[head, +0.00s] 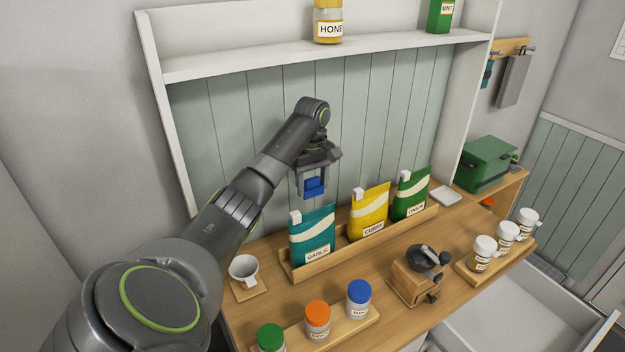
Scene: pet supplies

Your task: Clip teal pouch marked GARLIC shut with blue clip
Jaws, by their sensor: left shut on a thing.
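The teal pouch marked GARLIC (312,236) stands upright at the left end of a wooden rack, with a small white tab at its top left corner. My left gripper (313,190) points down above and slightly behind the pouch's top edge. It is shut on the blue clip (314,187), which looks apart from the pouch, though the exact gap in depth is hard to tell. My right gripper is not in view.
The rack (350,247) also holds a yellow pouch (369,212) and a green ONION pouch (411,194). A shelf (400,48) with a honey jar (328,22) is above.

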